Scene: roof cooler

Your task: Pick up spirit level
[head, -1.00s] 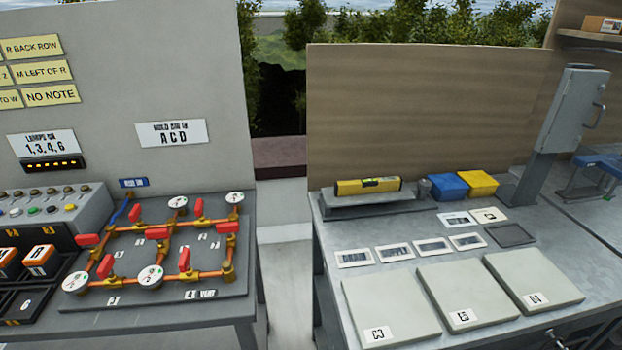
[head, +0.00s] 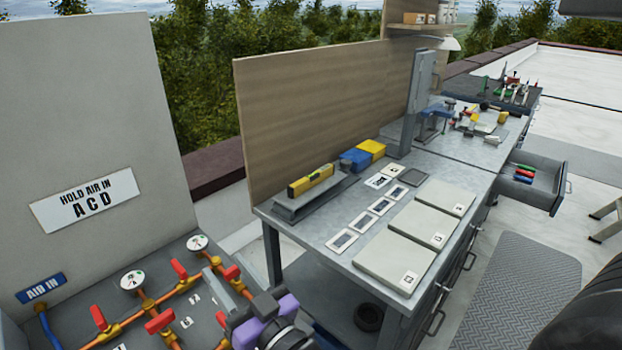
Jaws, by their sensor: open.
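The yellow spirit level (head: 311,180) lies on a raised grey stand (head: 314,196) at the back left of the metal workbench, in front of the wooden back panel. My gripper (head: 226,288), with purple parts behind its fingers, shows at the bottom of the head view, over the right side of the pipe board. It is open and appears empty. It is apart from the spirit level, lower and to the left of it in the picture.
Blue (head: 355,159) and yellow (head: 372,149) boxes sit right of the stand. Pale panels (head: 395,255) and small cards cover the bench front. The pipe board (head: 70,325) with red valves is lower left. An open drawer (head: 545,192) juts out at right.

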